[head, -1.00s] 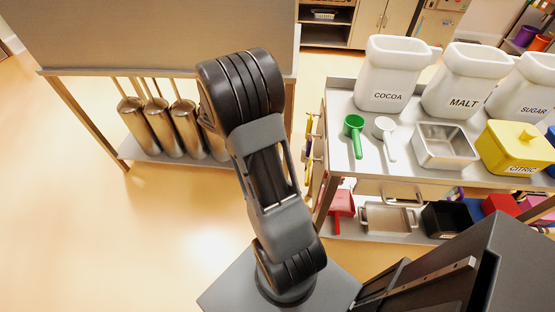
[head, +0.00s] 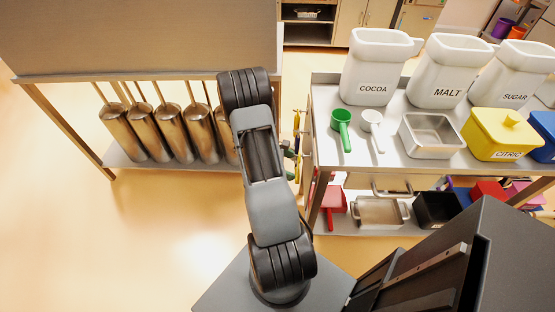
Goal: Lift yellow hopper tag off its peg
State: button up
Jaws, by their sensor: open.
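Narrow yellow pieces (head: 298,145) hang along the left end of the steel cart, seen almost edge-on. I cannot tell which of them is the hopper tag, and its peg cannot be made out. My gripper (head: 288,152) is mostly hidden behind my own arm. Only a small dark part shows at the arm's right side, close to the yellow pieces. Its fingers are not clear, and nothing is seen held. I cannot tell whether it touches a tag.
The cart top (head: 325,150) holds white bins, a green scoop (head: 341,127), a white scoop (head: 373,128), a steel pan (head: 432,137) and a yellow citric box (head: 503,137). A red scoop (head: 333,198) is below. Steel cylinders (head: 163,130) stand under the left bench.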

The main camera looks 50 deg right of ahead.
jog(key=shift+x, duration=2.15)
jog(key=shift+c, duration=0.5)
jog(key=c, duration=0.9)
jog(key=shift+r, duration=0.15)
jog(key=shift+r+p, duration=0.4)
jog(key=shift+r, duration=0.1)
jog(key=w+a, duration=0.4)
jog(key=w, duration=0.2)
jog(key=shift+a, duration=0.2)
